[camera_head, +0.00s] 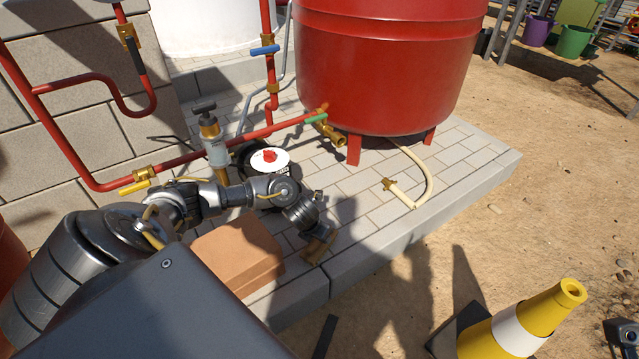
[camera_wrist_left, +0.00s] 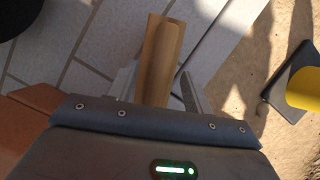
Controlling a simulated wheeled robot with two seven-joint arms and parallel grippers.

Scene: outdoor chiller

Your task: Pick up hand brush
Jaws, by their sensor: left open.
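The hand brush (camera_wrist_left: 163,45) shows in the left wrist view as a long wooden piece lying over the grey pavers. In the head view the brush (camera_head: 318,248) is a small brown shape at the paved edge, partly hidden by my wrist. My left gripper (camera_wrist_left: 158,84) is open, with one finger on each side of the wooden piece. I cannot tell whether the fingers touch it. In the head view my left gripper (camera_head: 320,234) is just above the brush. The brush's bristles are not clear.
A terracotta block (camera_head: 238,255) stands on the pavers close to my left arm. A red tank (camera_head: 390,70), red pipes (camera_head: 190,157) and a hose (camera_head: 430,180) are behind. A yellow and white cone (camera_head: 520,325) stands on the sand at right. Open sand lies beyond the paved edge.

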